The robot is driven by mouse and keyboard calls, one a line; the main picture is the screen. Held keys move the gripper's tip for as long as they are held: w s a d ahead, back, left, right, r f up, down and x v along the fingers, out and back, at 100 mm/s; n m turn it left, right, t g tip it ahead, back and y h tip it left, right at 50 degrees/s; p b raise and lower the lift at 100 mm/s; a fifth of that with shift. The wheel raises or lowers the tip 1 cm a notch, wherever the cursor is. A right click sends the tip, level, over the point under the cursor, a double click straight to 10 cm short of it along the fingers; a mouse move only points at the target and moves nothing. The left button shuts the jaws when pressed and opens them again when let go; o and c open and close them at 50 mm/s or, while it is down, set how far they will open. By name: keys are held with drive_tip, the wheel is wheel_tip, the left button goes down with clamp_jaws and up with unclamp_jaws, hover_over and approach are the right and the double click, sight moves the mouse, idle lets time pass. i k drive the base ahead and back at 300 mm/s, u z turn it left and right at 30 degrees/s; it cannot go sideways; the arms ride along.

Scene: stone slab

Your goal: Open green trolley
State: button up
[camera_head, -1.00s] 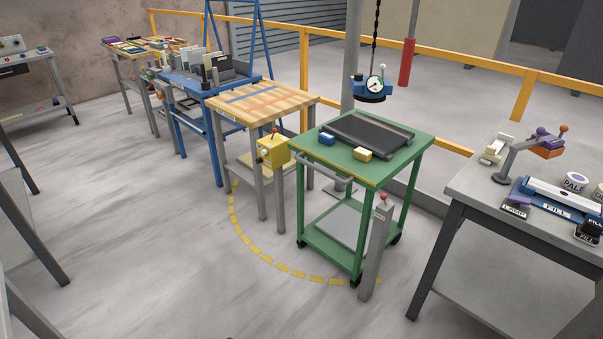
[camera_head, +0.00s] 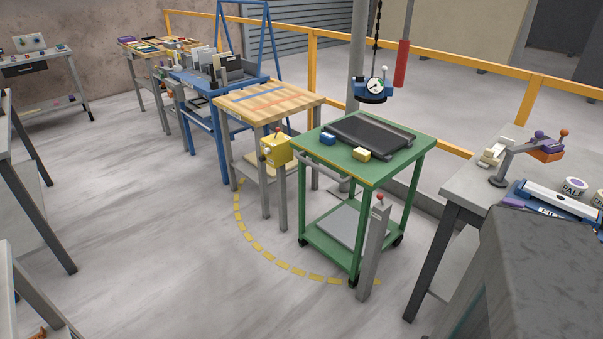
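The green trolley (camera_head: 372,173) stands at the middle right on dark castors. It has a green top, a lower shelf and a grey push handle (camera_head: 325,170) on its left side. A black tray (camera_head: 366,133) with a grey edge, a blue block (camera_head: 328,138) and a yellow block (camera_head: 363,154) lie on its top. A grey flat panel (camera_head: 338,224) lies on the lower shelf. A grey post with a red-knobbed lever (camera_head: 380,197) stands at its front corner. My gripper is not in view.
A yellow dashed arc (camera_head: 258,247) marks the floor around the trolley. A wooden-topped table (camera_head: 268,100) with a yellow box (camera_head: 276,150) stands left of it. A grey workbench (camera_head: 470,175) stands right, with a large grey block-like shape (camera_head: 530,270) before it. Open floor lies left.

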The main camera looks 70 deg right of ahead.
sight(371, 175)
drive_tip(key=u, duration=0.15)
drive_tip(key=k, duration=1.05)
drive_tip(key=z, duration=0.6)
drive_tip(key=i, duration=0.55)
drive_tip(key=u, duration=0.15)
